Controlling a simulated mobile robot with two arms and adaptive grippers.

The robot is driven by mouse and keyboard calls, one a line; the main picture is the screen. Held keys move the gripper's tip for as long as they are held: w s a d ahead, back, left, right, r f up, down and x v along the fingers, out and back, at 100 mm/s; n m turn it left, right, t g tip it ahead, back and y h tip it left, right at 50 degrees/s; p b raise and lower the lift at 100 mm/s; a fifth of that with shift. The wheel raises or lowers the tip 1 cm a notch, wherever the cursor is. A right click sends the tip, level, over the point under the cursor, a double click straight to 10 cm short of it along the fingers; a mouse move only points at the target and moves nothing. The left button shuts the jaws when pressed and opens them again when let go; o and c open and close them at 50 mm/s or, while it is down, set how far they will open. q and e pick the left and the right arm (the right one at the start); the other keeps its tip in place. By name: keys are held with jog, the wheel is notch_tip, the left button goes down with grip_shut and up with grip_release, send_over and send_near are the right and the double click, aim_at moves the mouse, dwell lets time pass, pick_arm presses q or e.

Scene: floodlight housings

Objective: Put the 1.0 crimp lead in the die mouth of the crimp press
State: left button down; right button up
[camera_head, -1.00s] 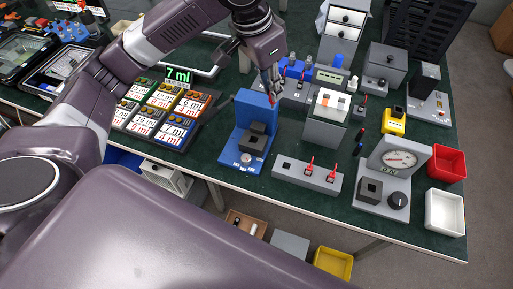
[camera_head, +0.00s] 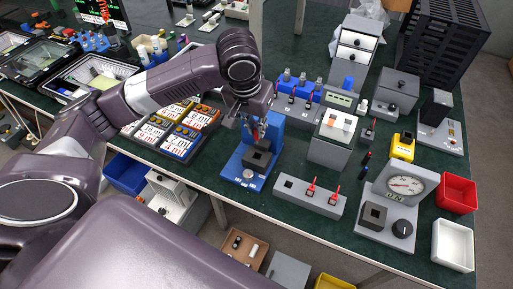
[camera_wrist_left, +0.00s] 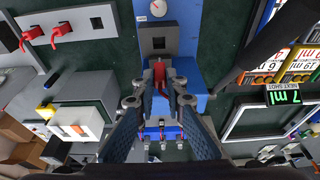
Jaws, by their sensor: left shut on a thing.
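The blue crimp press (camera_head: 240,168) stands near the table's front edge. Its dark block with a square die mouth (camera_head: 257,160) shows in front of its upright; the block also shows in the wrist view (camera_wrist_left: 158,40). My left gripper (camera_head: 259,133) is above and just behind the block, beside the blue upright. In the wrist view my left gripper (camera_wrist_left: 160,84) is shut on a red lead (camera_wrist_left: 160,71), which lies just short of the dark block. The lead's far end is hard to make out, and its size marking cannot be read. My right gripper is not in view.
A grey rack (camera_head: 299,199) with two red leads is right of the press. A grey stand (camera_head: 297,107) with more red leads is behind it. A gauge unit (camera_head: 406,187), a yellow device (camera_head: 402,147) and red and white bins are further right. Labelled cards lie left.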

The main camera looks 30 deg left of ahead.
pick_arm(q)
notch_tip(320, 180, down, 8)
jog(key=shift+f, duration=0.2)
jog(key=shift+f, duration=0.15)
jog(key=c, duration=2)
grip_release()
jog(key=v, duration=1.2)
